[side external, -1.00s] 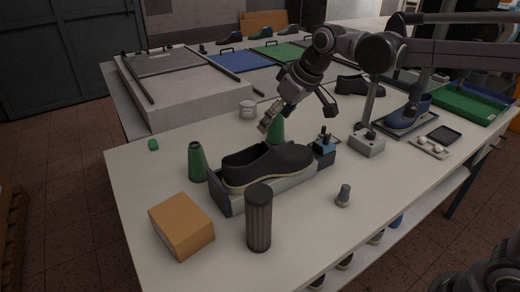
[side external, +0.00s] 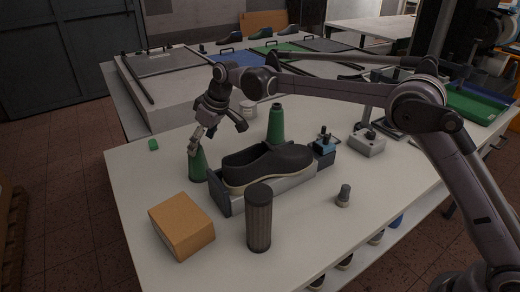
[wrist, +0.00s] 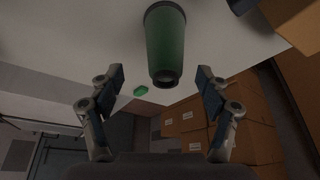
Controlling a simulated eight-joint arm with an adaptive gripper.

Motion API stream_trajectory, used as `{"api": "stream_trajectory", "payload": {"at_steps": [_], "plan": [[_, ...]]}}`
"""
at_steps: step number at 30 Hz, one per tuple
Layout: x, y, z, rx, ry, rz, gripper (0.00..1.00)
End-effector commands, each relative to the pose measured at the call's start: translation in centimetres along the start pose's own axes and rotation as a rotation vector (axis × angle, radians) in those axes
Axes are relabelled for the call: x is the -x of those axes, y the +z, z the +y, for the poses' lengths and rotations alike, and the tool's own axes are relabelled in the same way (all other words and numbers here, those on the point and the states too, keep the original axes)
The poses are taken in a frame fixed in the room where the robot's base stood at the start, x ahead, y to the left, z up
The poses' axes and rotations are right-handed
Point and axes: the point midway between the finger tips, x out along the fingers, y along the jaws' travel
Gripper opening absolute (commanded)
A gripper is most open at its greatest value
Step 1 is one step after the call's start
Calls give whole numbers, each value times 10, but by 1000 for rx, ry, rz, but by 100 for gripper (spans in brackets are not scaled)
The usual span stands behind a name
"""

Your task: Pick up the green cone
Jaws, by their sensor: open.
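Two green cones stand upright on the white table. The left green cone (side external: 197,168) is left of the shoe, and the other green cone (side external: 276,124) stands behind it. My gripper (side external: 194,147) is at the top of the left cone, which it partly hides in the side view. In the wrist view my gripper (wrist: 160,74) is open, with a green cone (wrist: 165,45) showing between its two fingers in the picture. Its narrow end is toward me.
A dark shoe (side external: 268,165) rests on a grey holder (side external: 235,203) right of the left cone. An orange-brown box (side external: 181,226) and a dark ribbed cylinder (side external: 259,220) stand in front. A small green piece (side external: 153,144) lies to the left, with bare table around it.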

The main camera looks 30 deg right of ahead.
Motion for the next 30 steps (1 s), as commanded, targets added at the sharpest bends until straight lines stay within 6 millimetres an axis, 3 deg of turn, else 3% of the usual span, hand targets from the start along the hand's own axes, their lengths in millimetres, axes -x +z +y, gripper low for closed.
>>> {"api": "stream_trajectory", "payload": {"at_steps": [3, 14, 21, 30], "plan": [[-19, 0, 0, 0, 1, 1, 76], [-47, -1, -3, -1, 1, 1, 76], [-78, -4, -7, -1, 1, 1, 76], [-89, -3, -7, -1, 1, 1, 76]]}}
